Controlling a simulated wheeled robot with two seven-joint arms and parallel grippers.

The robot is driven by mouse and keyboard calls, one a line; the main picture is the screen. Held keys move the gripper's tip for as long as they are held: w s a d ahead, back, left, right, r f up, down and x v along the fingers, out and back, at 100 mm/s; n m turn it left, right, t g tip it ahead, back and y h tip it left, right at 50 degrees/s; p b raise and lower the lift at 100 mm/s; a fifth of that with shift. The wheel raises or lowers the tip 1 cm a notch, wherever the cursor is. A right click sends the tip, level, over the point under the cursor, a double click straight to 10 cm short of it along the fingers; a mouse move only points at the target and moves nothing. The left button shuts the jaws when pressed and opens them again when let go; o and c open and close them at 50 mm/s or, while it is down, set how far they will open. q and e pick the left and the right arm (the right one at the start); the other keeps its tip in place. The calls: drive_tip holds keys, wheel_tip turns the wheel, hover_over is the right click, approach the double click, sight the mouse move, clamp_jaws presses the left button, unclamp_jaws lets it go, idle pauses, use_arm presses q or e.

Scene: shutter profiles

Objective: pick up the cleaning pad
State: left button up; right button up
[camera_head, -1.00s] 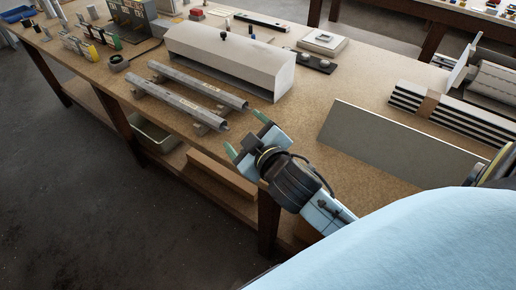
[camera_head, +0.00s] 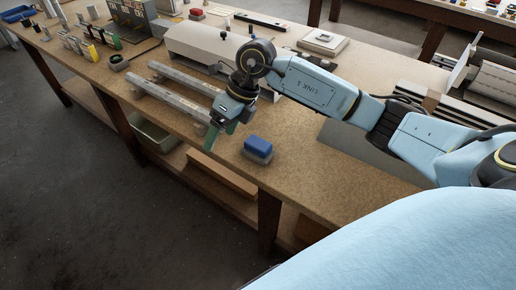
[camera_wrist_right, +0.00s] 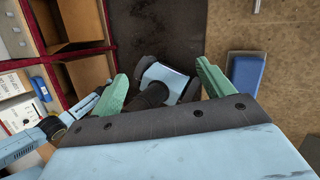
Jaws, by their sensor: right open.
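The cleaning pad, a blue block with a pale grey underside (camera_head: 258,148), lies on the bench top near its front edge. In the right wrist view the blue block (camera_wrist_right: 245,77) lies to the right of the fingers, outside the gap between them. My right gripper (camera_head: 222,133) is open and empty, with green fingers pointing down. In the head view it is to the left of the pad and apart from it. In the right wrist view its fingers (camera_wrist_right: 160,78) are spread, with floor and light blue parts of mine showing beyond. My left gripper is not in view.
Two long grey profiles (camera_head: 181,97) lie left of the gripper. A white housing (camera_head: 200,45) stands behind, partly hidden by my arm. Stacked striped profiles (camera_head: 480,115) lie at the right. A red-topped block (camera_head: 196,14) sits far back. The bench around the pad is clear.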

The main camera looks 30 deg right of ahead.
drive_tip(key=d+r+m+h, duration=0.1)
drive_tip(key=d+h, duration=0.4)
drive_tip(key=d, duration=0.6)
hover_over(258, 143)
drive_tip(key=shift+g, duration=0.4)
drive_tip(key=f, duration=0.7)
drive_tip(key=shift+s+d, duration=0.2)
drive_tip(key=shift+d, duration=0.2)
drive_tip(key=shift+w+a+f, duration=0.15)
drive_tip(key=shift+a+f, duration=0.05)
drive_tip(key=shift+f, duration=1.3)
drive_tip(key=shift+w+a+f, duration=0.1)
drive_tip(key=shift+a+f, duration=0.05)
drive_tip(key=shift+f, duration=1.35)
drive_tip(key=c, duration=1.1)
drive_tip(key=shift+r, duration=0.1)
wheel_tip(258, 143, up, 10)
drive_tip(key=shift+f, duration=0.1)
